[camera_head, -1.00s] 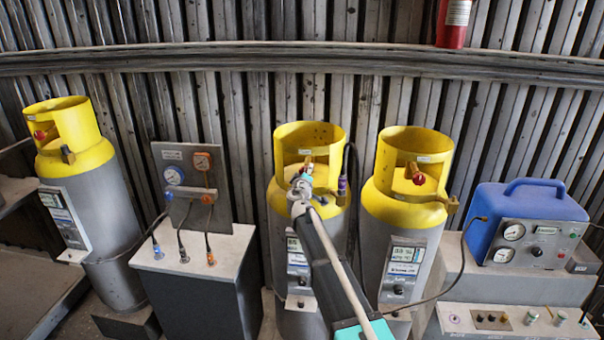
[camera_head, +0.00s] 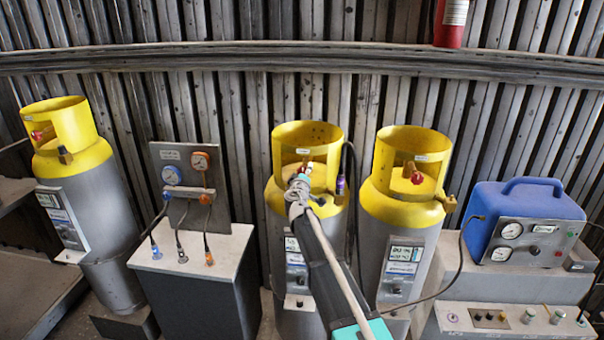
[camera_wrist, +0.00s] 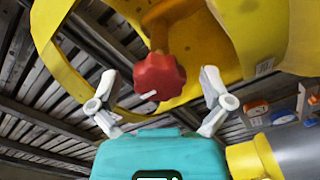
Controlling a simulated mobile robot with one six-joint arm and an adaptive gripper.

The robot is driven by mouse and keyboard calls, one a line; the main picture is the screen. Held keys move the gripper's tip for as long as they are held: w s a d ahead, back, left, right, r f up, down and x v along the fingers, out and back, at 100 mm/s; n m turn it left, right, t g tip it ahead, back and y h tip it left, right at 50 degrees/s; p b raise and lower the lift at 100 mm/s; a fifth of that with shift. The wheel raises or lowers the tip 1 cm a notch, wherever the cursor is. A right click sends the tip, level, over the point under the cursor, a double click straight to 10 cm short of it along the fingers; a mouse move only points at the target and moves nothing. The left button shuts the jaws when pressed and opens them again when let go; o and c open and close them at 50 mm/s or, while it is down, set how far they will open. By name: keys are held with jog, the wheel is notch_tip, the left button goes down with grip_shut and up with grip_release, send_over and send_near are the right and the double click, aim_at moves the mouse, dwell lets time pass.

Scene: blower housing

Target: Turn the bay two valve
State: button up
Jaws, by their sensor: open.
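The middle yellow-topped grey cylinder (camera_head: 325,208) stands in front of my arm in the head view. Its valve has a red lobed knob (camera_wrist: 158,76) on a brass stem inside the yellow collar (camera_wrist: 105,15). In the wrist view the knob shows large, with a small white mark on it. My gripper (camera_wrist: 160,84) is open, one pale finger on each side of the knob with a visible gap at both sides. In the head view my gripper (camera_head: 299,188) is at the collar opening and partly hides the valve.
Similar cylinders with red knobs stand at the right (camera_head: 411,195) and far left (camera_head: 82,160). A gauge panel (camera_head: 185,175) on a grey cabinet is to the left. A blue case (camera_head: 530,208) with gauges is at the right. A dark hose (camera_head: 350,190) runs beside the middle cylinder.

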jog(key=s, duration=1.1)
jog(key=shift+s+a, duration=0.2)
jog(key=shift+s, duration=0.05)
jog(key=s+d+f+m+g+h+b, duration=0.1)
jog(key=s+d+f+m+g+h, duration=0.15)
jog(key=d+f, duration=0.4)
jog(key=s+d+f+m+g+h+b, duration=0.1)
jog(key=s+d+f+m+g+b, duration=0.2)
jog(key=d, duration=0.6)
jog(key=s+d+f+m+g+h, duration=0.25)
jog(key=s+d+f, duration=0.2)
jog(key=d, duration=0.25)
jog(key=s+d+f+m+g+y+b, duration=0.1)
jog(key=s+d+f+g+y, duration=0.1)
jog(key=s+f+g, duration=0.3)
jog(key=s+d+f+m+g+y+b, duration=0.1)
jog(key=s+f+g+y, duration=0.3)
jog(key=s, duration=1)
notch_tip(320, 180, down, 3)
jog(key=shift+s+d+r+m+g+y+b, duration=0.1)
jog(key=shift+s+d+m+g+y+b, duration=0.2)
jog(key=shift+d+g+b, duration=0.25)
jog(key=shift+w+a, duration=0.1)
jog(key=shift+a, duration=0.05)
